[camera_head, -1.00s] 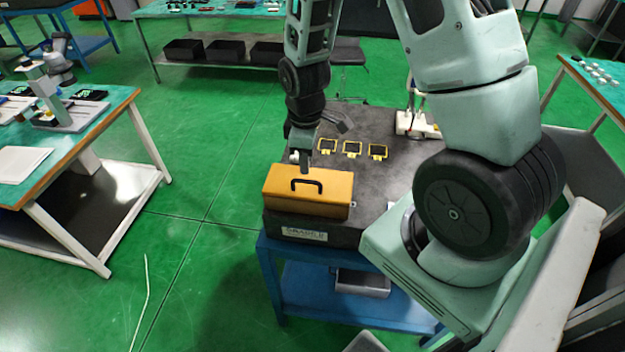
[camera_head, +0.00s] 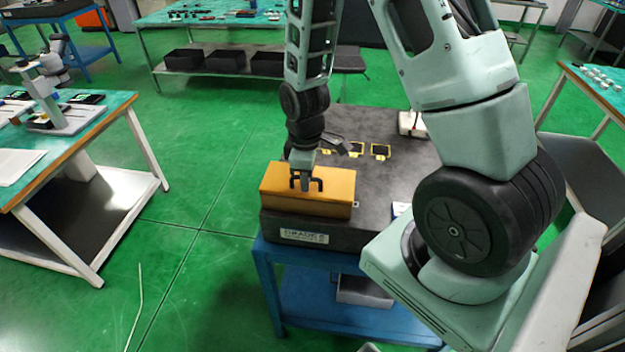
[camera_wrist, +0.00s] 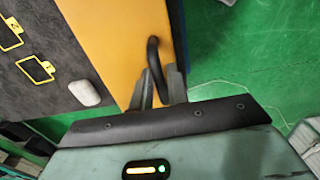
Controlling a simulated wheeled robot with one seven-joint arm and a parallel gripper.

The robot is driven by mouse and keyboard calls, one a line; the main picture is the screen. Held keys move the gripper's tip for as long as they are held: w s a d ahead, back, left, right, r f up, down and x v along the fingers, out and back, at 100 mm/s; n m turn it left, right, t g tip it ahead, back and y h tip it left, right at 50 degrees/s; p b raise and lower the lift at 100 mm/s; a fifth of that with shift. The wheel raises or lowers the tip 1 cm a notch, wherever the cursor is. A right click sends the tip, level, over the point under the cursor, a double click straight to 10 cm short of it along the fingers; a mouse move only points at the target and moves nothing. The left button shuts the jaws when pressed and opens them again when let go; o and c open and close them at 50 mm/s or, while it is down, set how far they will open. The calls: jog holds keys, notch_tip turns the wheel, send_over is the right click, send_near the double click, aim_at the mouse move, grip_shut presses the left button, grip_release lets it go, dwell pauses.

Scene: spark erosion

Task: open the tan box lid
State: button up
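The tan box (camera_head: 270,192), an orange-yellow case with a flat lid, sits at the front left corner of the dark slab-topped bench. Its lid is down. My gripper (camera_head: 305,187) is at the handle, pointing down. In the wrist view my gripper's fingers (camera_wrist: 159,80) are on either side of the handle bar, with little gap. Whether they press on it I cannot tell.
The dark slab (camera_head: 385,185) on a blue bench bears yellow-framed pieces (camera_head: 381,151) behind the box and a white-based device (camera_head: 410,123) at the back. My arm covers its right side. Another table (camera_head: 75,150) stands at left, with green floor between.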

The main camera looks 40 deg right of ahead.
grip_shut()
jog(key=shift+r, duration=0.1)
jog(key=shift+w+d+r+p, duration=0.3)
jog(key=shift+d+r+p, duration=0.05)
jog(key=shift+r+p, duration=0.3)
jog(key=shift+d, duration=0.1)
jog(key=shift+w+r, duration=0.1)
jog(key=shift+r, duration=0.05)
jog(key=shift+w+d+r+p, duration=0.35)
jog(key=shift+d+r+p, duration=0.2)
jog(key=shift+r+p, duration=0.1)
